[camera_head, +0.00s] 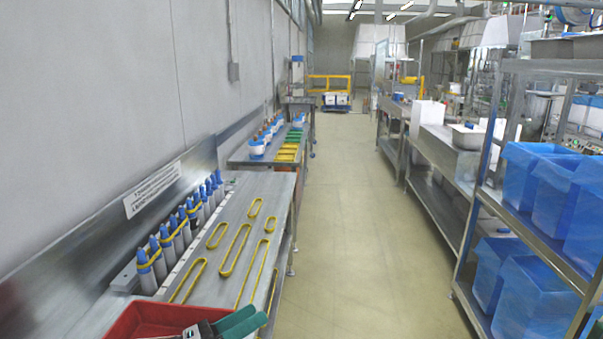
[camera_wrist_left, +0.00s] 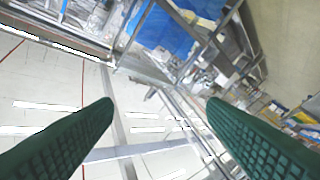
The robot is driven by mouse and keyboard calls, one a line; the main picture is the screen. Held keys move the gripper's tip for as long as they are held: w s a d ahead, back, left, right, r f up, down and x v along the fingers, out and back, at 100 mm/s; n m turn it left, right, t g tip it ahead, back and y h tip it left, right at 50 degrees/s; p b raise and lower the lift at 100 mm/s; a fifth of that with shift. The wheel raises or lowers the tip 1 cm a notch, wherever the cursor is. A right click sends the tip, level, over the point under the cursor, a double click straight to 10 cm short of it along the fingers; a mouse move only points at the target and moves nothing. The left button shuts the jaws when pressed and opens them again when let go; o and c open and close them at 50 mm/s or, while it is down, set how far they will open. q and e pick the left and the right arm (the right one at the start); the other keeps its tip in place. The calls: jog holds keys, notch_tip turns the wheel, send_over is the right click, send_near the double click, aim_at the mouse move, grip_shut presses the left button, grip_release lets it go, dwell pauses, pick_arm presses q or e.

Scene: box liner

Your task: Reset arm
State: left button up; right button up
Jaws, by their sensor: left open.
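My left gripper (camera_head: 236,322) is at the bottom of the head view, with its green fingers over the right part of a red tray (camera_head: 128,318). In the left wrist view its two ridged green fingers (camera_wrist_left: 160,108) stand wide apart with nothing between them. That view is tilted and looks out at the room, with ceiling lights and shelving beyond the fingers. My right gripper is in neither view.
A steel table (camera_head: 190,238) along the left wall carries yellow loops (camera_head: 235,250) and a row of blue-capped bottles (camera_head: 172,238). Blue-lined boxes (camera_head: 527,185) fill a metal rack (camera_head: 468,240) on the right. The aisle floor (camera_head: 345,220) between is clear.

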pick_arm(q)
jog(key=a+n+t+y, duration=0.7)
jog(key=n+t+y, duration=0.25)
jog(key=n, duration=0.95)
jog(key=s+a+f+n+g+y, duration=0.3)
jog(key=f+n+y, duration=0.1)
jog(key=f+n, duration=0.25)
jog(key=s+a+f+n+g+y, duration=0.3)
jog(key=a+f+n+y, duration=0.15)
jog(key=n, duration=0.25)
jog(key=s+d+f+n+g+h, duration=0.1)
jog(key=s+f+n+g, duration=0.1)
jog(key=s+f+g, duration=0.35)
jog(key=s+d+f+n+g, duration=0.1)
jog(key=s+f+n+g, duration=0.1)
jog(key=s, duration=0.6)
jog(key=s+d+f+n+g+h, duration=0.1)
jog(key=s+d+f+n+g, duration=0.2)
jog(key=s, duration=0.4)
notch_tip(320, 180, down, 29)
jog(key=s+a+m+g, duration=0.1)
jog(key=a+g, duration=0.1)
jog(key=s+a+f, duration=0.2)
jog(key=s+f, duration=1.2)
jog(key=s, duration=0.2)
jog(key=shift+a+f+g+y, duration=0.15)
jog(key=shift+f+g+y, duration=0.15)
jog(key=shift+g, duration=0.1)
